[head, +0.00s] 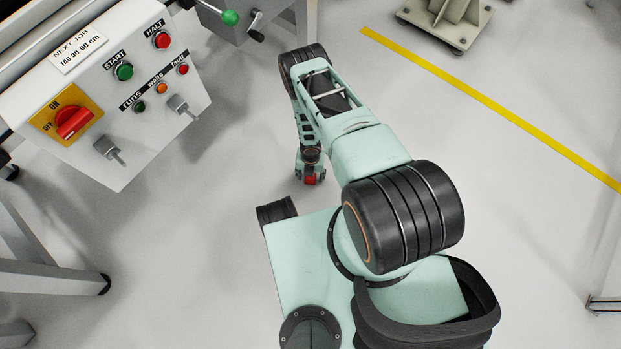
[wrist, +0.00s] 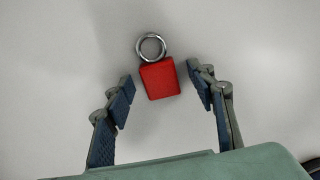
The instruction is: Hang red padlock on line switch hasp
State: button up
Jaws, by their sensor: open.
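The red line switch (head: 73,122) sits on a yellow plate on the control panel at the left. I cannot make out its hasp.
The white control panel (head: 150,110) has start and halt buttons, lamps and two small metal toggle levers. Grey table legs (head: 50,280) stand at the lower left. The floor around my gripper is clear.

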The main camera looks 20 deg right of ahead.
jog(key=shift+c, duration=0.5)
grip_shut()
jog(key=shift+r, duration=0.2)
